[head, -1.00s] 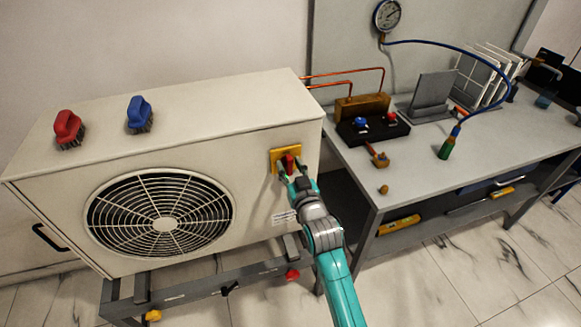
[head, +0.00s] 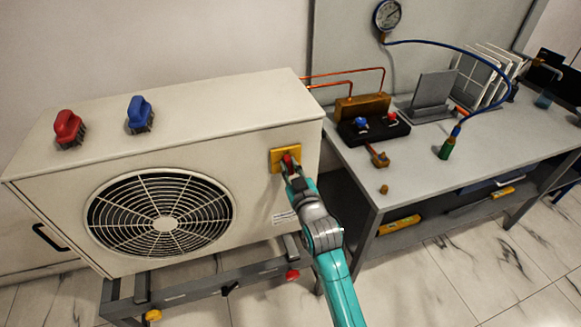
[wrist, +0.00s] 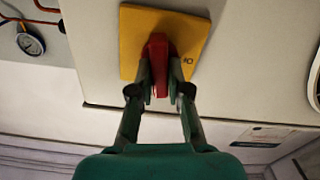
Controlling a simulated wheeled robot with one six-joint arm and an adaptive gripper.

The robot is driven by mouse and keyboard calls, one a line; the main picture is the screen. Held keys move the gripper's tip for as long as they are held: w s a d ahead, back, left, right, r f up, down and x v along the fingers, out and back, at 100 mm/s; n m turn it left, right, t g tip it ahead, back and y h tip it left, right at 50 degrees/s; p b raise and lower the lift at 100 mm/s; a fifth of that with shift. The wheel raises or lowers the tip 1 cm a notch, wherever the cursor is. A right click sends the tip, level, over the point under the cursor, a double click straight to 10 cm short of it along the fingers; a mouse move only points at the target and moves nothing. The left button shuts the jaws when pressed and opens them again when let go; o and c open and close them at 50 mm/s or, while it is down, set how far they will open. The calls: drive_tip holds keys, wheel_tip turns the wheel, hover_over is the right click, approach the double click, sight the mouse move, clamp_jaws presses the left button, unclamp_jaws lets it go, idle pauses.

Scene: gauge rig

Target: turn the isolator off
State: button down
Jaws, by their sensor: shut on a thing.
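The isolator is a yellow plate (head: 277,154) on the right end of the white fan unit's front, with a red handle (head: 288,160) in it. In the wrist view the yellow plate (wrist: 200,35) sits slightly tilted behind the red handle (wrist: 158,55), with a small dark mark right of the handle. My gripper (wrist: 160,88) is shut on the red handle, one finger on each side. In the head view my gripper (head: 291,170) hides part of the handle and the plate's lower edge.
A grey bench (head: 430,165) at the right carries a valve block (head: 375,130) and a blue hose (head: 450,47) running to a gauge (head: 387,15). Copper pipes (head: 350,72) run behind.

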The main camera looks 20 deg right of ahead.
drive_tip(key=n, duration=0.4)
drive_tip(key=shift+a+f+n, duration=0.1)
drive_tip(key=shift+a+n, duration=0.05)
drive_tip(key=shift+n, duration=0.15)
drive_tip(key=shift+a+f+n, duration=0.1)
drive_tip(key=shift+f+n, duration=0.1)
drive_tip(key=shift+n, duration=2.5)
drive_tip(key=shift+a+f+n, duration=0.1)
drive_tip(key=shift+f+n, duration=0.05)
drive_tip(key=shift+n, duration=2.55)
drive_tip(key=c, duration=1.1)
unclamp_jaws()
